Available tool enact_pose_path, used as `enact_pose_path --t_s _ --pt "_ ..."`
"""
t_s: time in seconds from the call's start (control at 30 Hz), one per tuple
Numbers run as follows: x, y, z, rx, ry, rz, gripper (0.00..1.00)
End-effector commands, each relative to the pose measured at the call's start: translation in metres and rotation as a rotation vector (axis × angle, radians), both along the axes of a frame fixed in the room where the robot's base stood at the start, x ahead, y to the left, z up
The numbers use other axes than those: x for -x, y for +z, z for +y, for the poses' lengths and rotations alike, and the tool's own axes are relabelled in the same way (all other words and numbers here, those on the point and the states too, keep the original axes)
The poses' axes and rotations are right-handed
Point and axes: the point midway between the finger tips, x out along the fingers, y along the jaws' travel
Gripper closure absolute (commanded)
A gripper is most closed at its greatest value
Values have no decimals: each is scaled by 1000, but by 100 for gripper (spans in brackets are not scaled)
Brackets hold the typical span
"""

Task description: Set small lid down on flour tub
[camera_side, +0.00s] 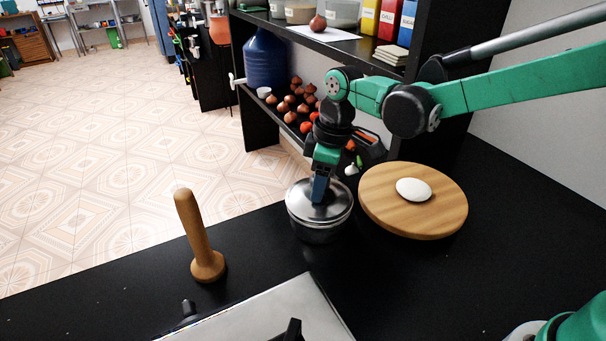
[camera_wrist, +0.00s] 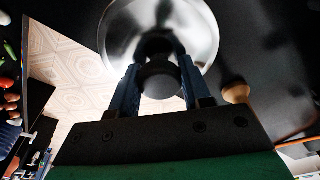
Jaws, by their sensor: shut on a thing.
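My gripper (camera_side: 318,196) points down over a shiny metal lid (camera_side: 337,203). In the wrist view its two blue fingers (camera_wrist: 158,72) are closed on the lid's dark round knob, with the lid's metal disc (camera_wrist: 200,30) beyond them. The lid sits level at the mouth of a round metal pot (camera_side: 321,235) on the black counter; I cannot tell whether it touches the rim. Two clear tubs with pale labels (camera_side: 343,13) stand on the upper shelf, partly cut off by the picture edge. Their labels are too small to read, so I cannot tell which is flour.
A round wooden board (camera_side: 440,215) with a white rounded thing (camera_side: 413,189) lies right of the pot. A wooden pestle-like tool (camera_side: 199,240) stands to the left. A stove top (camera_side: 265,315) is in front. The shelf behind holds onions (camera_side: 290,116) and a blue jug (camera_side: 265,60).

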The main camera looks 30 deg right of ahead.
Motion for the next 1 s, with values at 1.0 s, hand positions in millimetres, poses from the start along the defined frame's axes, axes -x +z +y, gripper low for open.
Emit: enact_pose_path --t_s 1.0 --pt "0 -10 0 0 0 0 100"
